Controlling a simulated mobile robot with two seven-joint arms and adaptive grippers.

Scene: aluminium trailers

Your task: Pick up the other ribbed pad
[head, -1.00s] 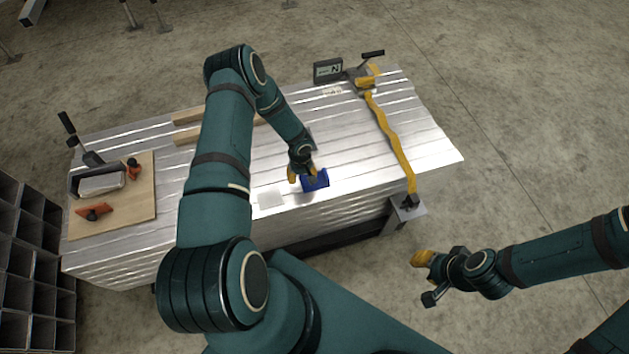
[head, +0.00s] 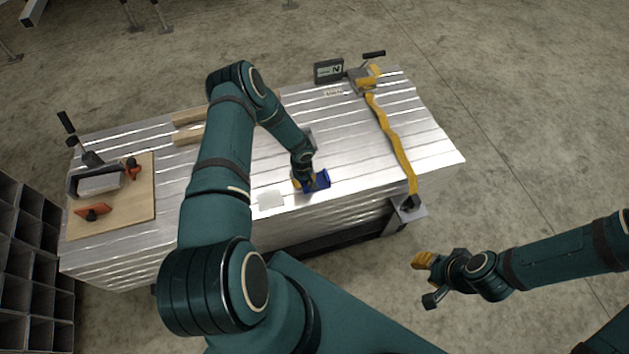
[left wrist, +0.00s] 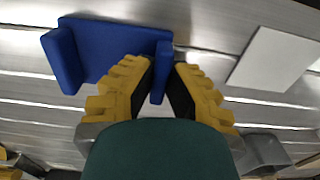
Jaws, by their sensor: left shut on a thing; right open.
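A blue pad (head: 318,181) with raised edges lies on the slatted aluminium bed near its front edge. My left gripper (head: 305,183) is down at its left end. In the left wrist view the yellow fingers of the left gripper (left wrist: 164,75) are shut on an upright blue edge of the pad (left wrist: 112,48), one finger on each side. Ribs on the pad cannot be made out. No second pad can be made out. My right gripper (head: 426,278) is open and empty, off the bed at the right, over the floor.
A white flat square (head: 270,199) lies left of the pad. A yellow strap (head: 391,135) with a ratchet crosses the right part of the bed. A dark display box (head: 328,71) stands at the back. A wooden board (head: 140,205) with orange pieces is at left.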

